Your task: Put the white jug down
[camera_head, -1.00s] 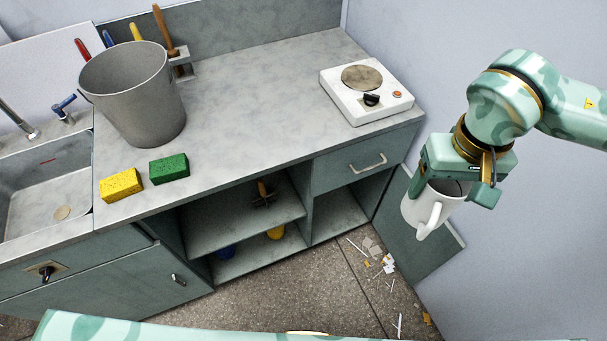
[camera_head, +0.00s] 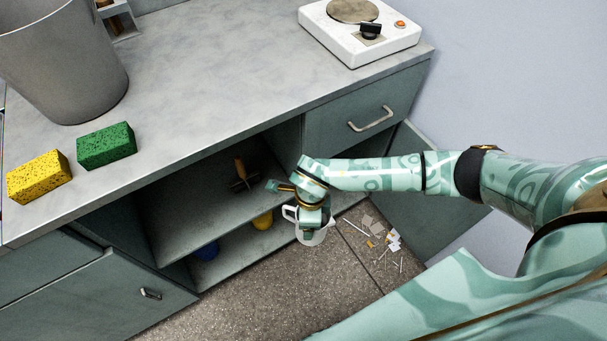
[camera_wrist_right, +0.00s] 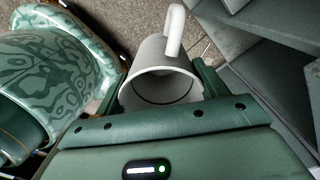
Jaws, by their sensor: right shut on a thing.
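My right gripper (camera_head: 312,222) is shut on the white jug (camera_head: 311,239), in front of the open shelves of the counter. The jug's handle sticks out to the left in the head view, and the gripper and wrist hide much of its body. In the right wrist view the jug (camera_wrist_right: 162,80) sits between the fingers of the right gripper (camera_wrist_right: 165,95), its handle at the top. I cannot tell whether the jug touches anything below. My left gripper is not in view.
The counter (camera_head: 215,75) bears a grey bucket (camera_head: 65,65), a yellow sponge (camera_head: 38,177), a green sponge (camera_head: 106,146) and a white hotplate (camera_head: 350,40). A brush (camera_head: 241,175) lies on the shelf (camera_head: 190,215). Litter (camera_head: 385,238) lies on the floor (camera_head: 270,290).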

